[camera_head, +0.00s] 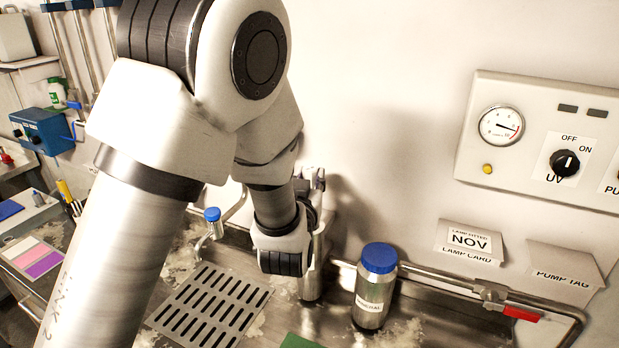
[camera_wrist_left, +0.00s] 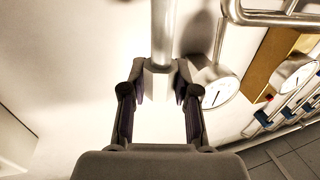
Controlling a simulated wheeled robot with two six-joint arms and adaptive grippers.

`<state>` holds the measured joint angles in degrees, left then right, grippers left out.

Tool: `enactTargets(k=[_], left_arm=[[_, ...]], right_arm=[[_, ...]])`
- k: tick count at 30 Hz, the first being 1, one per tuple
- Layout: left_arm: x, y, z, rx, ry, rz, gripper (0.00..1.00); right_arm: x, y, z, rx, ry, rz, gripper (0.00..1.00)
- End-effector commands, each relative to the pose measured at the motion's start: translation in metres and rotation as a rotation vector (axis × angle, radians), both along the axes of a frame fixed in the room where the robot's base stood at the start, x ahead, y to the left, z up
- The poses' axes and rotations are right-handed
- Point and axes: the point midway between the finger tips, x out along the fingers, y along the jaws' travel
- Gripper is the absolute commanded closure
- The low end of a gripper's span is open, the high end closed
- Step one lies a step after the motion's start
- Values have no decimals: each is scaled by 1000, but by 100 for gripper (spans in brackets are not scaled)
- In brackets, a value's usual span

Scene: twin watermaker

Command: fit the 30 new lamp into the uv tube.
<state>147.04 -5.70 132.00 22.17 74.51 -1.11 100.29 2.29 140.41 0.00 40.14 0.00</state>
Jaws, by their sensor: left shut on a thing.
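My left gripper (camera_head: 312,180) is at the wall above the sink, mostly hidden behind my own wrist in the head view. In the left wrist view its fingers (camera_wrist_left: 160,85) are closed on a small pale block, which looks like the end of the new lamp (camera_wrist_left: 157,84). A steel tube, likely the uv tube (camera_wrist_left: 164,30), runs from the top edge of that view to the block. In the head view an upright steel body (camera_head: 312,275) stands below the gripper. I cannot tell how far the lamp sits in the tube. My right gripper is not in view.
A steel canister with a blue cap (camera_head: 375,285) stands right of the gripper, close to a pipe with a red-handled valve (camera_head: 520,313). A slotted drain plate (camera_head: 210,305) lies in the sink. A control panel (camera_head: 545,140) and cards are on the wall.

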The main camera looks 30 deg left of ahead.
Motion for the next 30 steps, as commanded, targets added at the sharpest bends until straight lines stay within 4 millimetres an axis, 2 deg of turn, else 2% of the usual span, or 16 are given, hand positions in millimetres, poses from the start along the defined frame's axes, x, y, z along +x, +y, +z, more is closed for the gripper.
enactTargets(k=[30], left_arm=[[-1,0,-34,0,3,1,95]], right_arm=[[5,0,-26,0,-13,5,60]])
